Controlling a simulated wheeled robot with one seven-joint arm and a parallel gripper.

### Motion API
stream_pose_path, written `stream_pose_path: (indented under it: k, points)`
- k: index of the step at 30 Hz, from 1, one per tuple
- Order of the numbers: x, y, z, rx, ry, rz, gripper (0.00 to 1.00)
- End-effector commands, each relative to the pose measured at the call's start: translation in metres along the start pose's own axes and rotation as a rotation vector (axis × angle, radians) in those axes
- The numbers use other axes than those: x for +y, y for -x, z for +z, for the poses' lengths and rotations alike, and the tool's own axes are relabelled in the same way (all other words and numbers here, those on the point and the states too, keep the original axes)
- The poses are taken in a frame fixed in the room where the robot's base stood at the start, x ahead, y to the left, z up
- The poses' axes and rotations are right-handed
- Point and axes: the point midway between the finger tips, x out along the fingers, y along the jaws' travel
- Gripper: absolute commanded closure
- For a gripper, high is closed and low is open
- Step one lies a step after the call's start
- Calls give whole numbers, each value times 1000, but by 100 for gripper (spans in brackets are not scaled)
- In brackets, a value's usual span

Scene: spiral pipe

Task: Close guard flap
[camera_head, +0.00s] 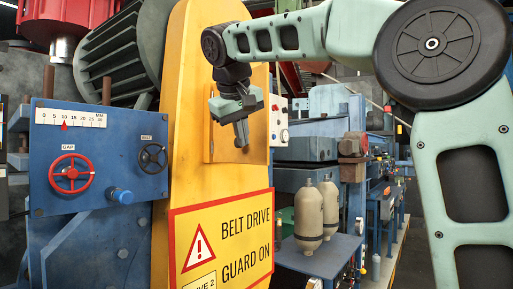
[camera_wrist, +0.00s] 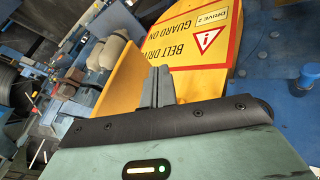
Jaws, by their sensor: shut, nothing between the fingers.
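The yellow belt-drive guard (camera_head: 185,150) stands upright in the middle of the head view. A yellow flap (camera_head: 258,130) shows at its right side, behind my gripper. In the wrist view the flap (camera_wrist: 122,88) stands out at an angle from the guard (camera_wrist: 185,22). My gripper (camera_head: 241,138) points down in front of the flap, its fingers together and empty. In the wrist view the fingertips (camera_wrist: 158,72) overlap the yellow surface; I cannot tell whether they touch it. My gripper hides part of the flap.
A blue panel (camera_head: 95,135) with a red handwheel (camera_head: 72,174) and a black handwheel (camera_head: 153,158) stands left of the guard. A warning sign (camera_head: 222,240) is on the guard's lower part. Tan bottles (camera_head: 308,217) stand on a blue shelf to the right.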

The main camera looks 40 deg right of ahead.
Motion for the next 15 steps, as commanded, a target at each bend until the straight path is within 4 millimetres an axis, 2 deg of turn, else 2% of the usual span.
stream_pose_path:
  k: [6, 9, 15]
  points:
    - [1, -43, 0, -6, 1, 0, 100]
    - [18, -47, -1, -2, -2, 0, 100]
    - [33, -57, -1, -1, -1, -1, 100]
